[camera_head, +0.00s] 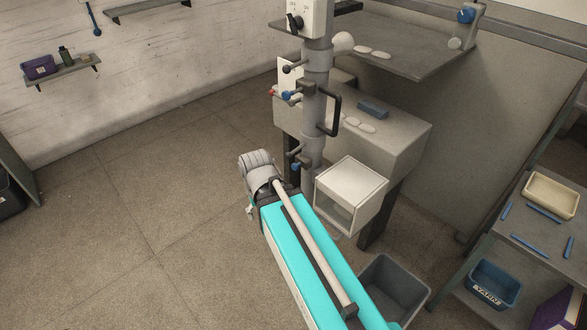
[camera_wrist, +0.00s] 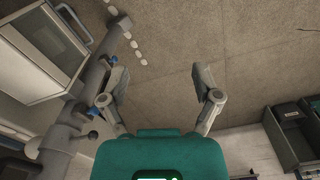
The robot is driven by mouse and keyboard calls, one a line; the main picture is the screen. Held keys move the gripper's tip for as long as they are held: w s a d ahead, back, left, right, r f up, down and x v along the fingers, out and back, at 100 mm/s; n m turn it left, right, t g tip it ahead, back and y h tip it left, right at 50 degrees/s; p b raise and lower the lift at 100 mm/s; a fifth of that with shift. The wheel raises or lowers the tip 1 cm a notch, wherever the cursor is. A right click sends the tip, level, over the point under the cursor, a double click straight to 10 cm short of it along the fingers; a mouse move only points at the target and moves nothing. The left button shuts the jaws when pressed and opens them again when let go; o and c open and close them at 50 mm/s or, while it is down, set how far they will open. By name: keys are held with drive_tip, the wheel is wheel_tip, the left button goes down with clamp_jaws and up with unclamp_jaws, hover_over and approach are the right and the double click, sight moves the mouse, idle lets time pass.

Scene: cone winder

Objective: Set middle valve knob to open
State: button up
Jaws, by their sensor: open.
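A grey upright column (camera_head: 314,110) carries several small valve knobs, one above another, in the head view. An upper dark knob (camera_head: 289,68), a middle knob with a blue end (camera_head: 288,96) and a lower knob with a blue end (camera_head: 295,166) stick out to its left. Their settings are too small to read.
A white box with a window (camera_head: 350,195) and a black handle (camera_head: 333,110) adjoin the column. A grey bench (camera_head: 405,138) stands behind, a grey bin (camera_head: 398,283) below right. A shelf with a cream tray (camera_head: 551,194) is far right. The floor at left is clear.

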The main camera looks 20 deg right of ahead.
drive_tip(key=w+d+f+m+h+b, duration=0.25)
drive_tip(key=w+d+f+b, duration=0.25)
drive_tip(key=f+b, duration=0.25)
drive_tip(key=m+t+h+b, duration=0.75)
drive_tip(key=h+b, duration=0.75)
drive_tip(key=b, duration=1.2)
approach(293, 167)
drive_tip(key=a+m+g, duration=0.1)
drive_tip(key=a+g, duration=0.1)
drive_tip(key=a, duration=0.1)
drive_tip(key=shift+s+a+r+y, duration=0.1)
drive_tip(key=shift+r+y, duration=0.15)
drive_tip(key=shift+r, duration=0.2)
drive_tip(key=x, duration=1.3)
drive_tip(key=shift+d, duration=0.4)
clamp_jaws()
